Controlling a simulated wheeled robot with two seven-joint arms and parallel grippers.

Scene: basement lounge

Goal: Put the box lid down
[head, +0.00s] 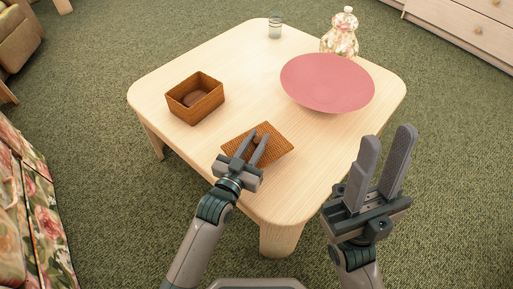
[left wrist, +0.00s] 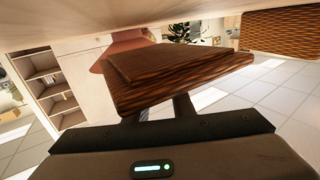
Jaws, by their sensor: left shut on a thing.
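The box lid (head: 276,150) is a flat, square, woven brown piece near the table's front edge. My left gripper (head: 254,143) is shut on the lid near its middle. The lid also shows close up in the left wrist view (left wrist: 185,72), beyond the fingers. I cannot tell whether it touches the tabletop or hangs just above it. The woven box (head: 183,112) stands open on the table, left of and behind the lid, with a brown thing (head: 191,98) inside. It shows at the upper right of the left wrist view (left wrist: 283,32). My right gripper (head: 387,143) is open and empty, right of the table.
The pale wooden table (head: 226,66) has rounded corners. A wide pink bowl (head: 328,82) stands at its right, with a flowered jar (head: 340,38) behind it. A glass (head: 275,27) is at the far edge. The tabletop between box and bowl is clear.

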